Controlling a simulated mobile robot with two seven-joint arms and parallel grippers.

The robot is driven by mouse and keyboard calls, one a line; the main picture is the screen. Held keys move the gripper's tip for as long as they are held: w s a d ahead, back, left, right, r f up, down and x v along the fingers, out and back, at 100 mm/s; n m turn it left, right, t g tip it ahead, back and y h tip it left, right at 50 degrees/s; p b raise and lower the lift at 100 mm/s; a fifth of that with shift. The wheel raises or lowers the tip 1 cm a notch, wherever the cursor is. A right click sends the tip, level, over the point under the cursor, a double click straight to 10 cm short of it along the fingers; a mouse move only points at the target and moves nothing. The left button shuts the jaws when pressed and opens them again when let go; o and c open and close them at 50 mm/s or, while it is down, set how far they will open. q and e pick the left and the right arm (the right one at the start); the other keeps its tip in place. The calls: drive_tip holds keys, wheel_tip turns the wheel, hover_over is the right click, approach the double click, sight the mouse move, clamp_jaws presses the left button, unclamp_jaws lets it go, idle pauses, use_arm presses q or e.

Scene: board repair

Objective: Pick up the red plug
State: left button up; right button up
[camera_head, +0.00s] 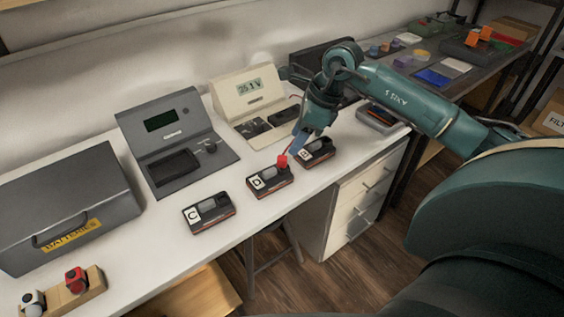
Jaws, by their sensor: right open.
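A small red plug (283,161) stands at the upper right corner of the small dark device marked D (268,181), on the white bench. I cannot tell whether it is seated in the device. My right gripper (295,148) reaches down from the upper right, with its bluish fingers just above and beside the plug. It is open, and I cannot tell whether a finger touches the plug. The far side of the plug is hidden. My left gripper is not in view.
Similar devices marked C (208,214) and B (316,153) flank device D. A grey console (175,140) and a cream meter (250,100) stand behind. A battery case (65,205) and a wooden block (80,292) with red and white pieces are at left.

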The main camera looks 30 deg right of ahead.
sight(283, 157)
drive_tip(key=shift+w+x, duration=0.1)
drive_tip(key=shift+x, duration=1.6)
drive_tip(key=shift+w+x, duration=0.15)
drive_tip(key=shift+x, duration=1.6)
drive_tip(key=shift+a+r, duration=0.1)
drive_tip(key=shift+a, duration=0.05)
drive_tip(key=shift+c, duration=0.5)
clamp_jaws()
wheel_tip(283, 157, up, 10)
